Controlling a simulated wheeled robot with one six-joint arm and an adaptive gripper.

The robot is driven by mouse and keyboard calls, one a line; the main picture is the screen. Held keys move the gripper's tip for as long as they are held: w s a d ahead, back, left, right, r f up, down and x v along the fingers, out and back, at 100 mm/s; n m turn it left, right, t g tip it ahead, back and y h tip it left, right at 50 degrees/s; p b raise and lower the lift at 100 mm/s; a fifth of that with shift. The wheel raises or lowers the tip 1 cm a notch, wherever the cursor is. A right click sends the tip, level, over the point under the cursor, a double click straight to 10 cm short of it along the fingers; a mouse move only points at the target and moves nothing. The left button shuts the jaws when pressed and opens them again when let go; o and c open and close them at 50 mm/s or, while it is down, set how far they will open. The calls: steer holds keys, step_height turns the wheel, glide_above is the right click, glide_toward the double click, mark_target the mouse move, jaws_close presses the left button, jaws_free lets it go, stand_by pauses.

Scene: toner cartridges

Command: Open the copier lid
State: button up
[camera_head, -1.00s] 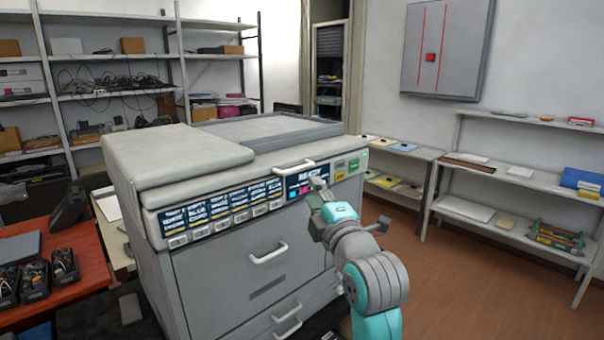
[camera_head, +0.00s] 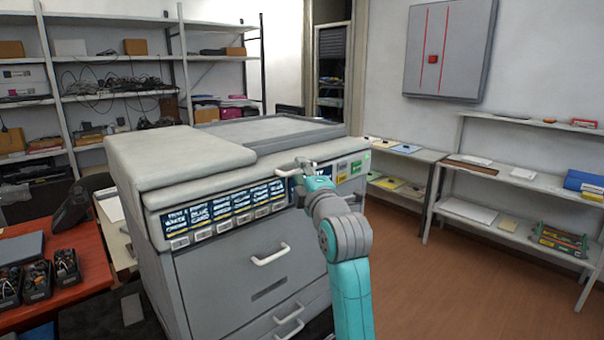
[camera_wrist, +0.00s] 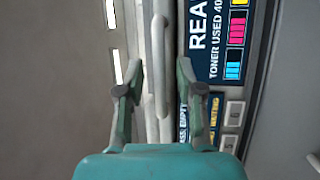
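The grey copier (camera_head: 215,270) stands in the middle of the head view with its lid (camera_head: 180,152) down. A white bar handle (camera_head: 286,173) is on the lid's front edge, above the label panel. My gripper (camera_head: 304,166) is at the right end of this handle in the head view. In the wrist view my gripper (camera_wrist: 160,78) is open, and the pale handle (camera_wrist: 158,50) runs lengthwise between its two fingers, with gaps on both sides. The far end of the handle bends in the upper middle. Whether the fingertips reach past the bar is hard to tell.
The dark display panel (camera_wrist: 215,50) is right beside the handle. Lower drawers have their own white handles (camera_head: 270,255). A red table (camera_head: 85,270) with black bins stands at left. Shelves (camera_head: 500,170) line the right wall. Brown floor (camera_head: 450,280) is open at right.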

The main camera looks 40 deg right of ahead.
jaws_close()
steer(key=shift+r, duration=0.15)
